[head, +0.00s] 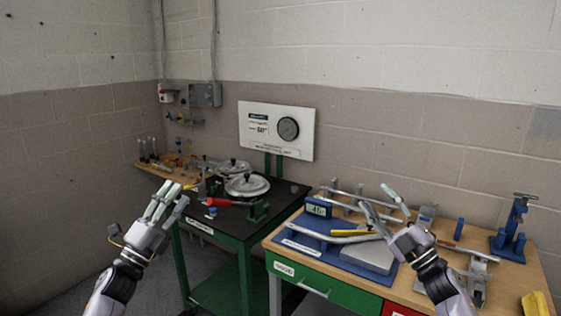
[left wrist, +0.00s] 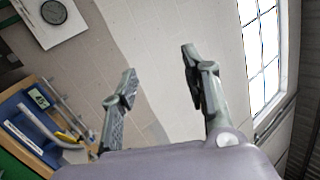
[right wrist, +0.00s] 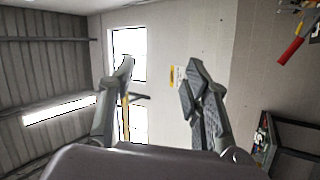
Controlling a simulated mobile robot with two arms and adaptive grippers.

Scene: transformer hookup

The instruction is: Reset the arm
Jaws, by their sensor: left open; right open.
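My left gripper (head: 168,200) is open and empty, raised in front of the dark-topped green bench at the left of the head view. In the left wrist view its two fingers (left wrist: 158,85) stand apart with only wall between them. My right gripper (head: 383,203) is open and empty, raised in front of the wooden workbench. In the right wrist view its fingers (right wrist: 158,95) are apart, with wall and a bright window behind. Neither gripper visibly holds anything.
The green bench (head: 190,234) carries round metal parts (head: 246,186) and a red-handled tool (head: 217,202). The wooden bench (head: 520,283) holds a blue mat (head: 330,253), a digital display (head: 318,207) and a blue press (head: 511,230).

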